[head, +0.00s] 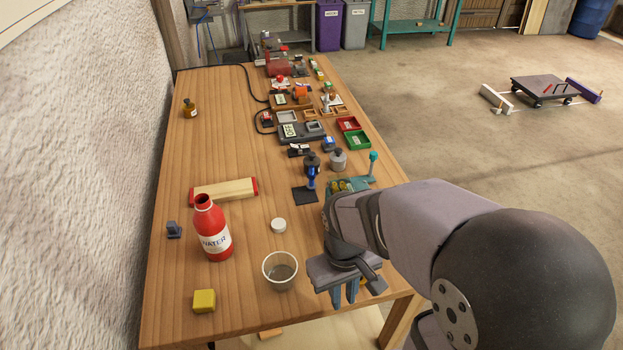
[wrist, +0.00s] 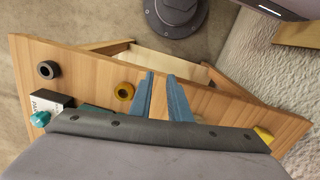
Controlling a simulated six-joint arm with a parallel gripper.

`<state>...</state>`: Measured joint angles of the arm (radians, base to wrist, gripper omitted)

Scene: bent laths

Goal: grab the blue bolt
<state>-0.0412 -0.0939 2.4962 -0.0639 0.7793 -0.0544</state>
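In the head view, a small upright blue piece (head: 311,177) with a dark top stands at the back edge of a dark square pad (head: 304,196). It is the most bolt-like blue thing, but it is too small to be sure. My gripper (head: 345,302) hangs near the table's front right edge, well in front of and to the right of it. My gripper points down, fingers apart, with nothing between them; the wrist view also shows the two blue fingers (wrist: 161,78) apart and empty. I cannot make out the blue piece in the wrist view.
A red water bottle (head: 212,228), a clear cup (head: 280,270), a white lid (head: 278,225) and a yellow block (head: 204,301) stand on the table (head: 250,310). Small trays and parts crowd the far end.

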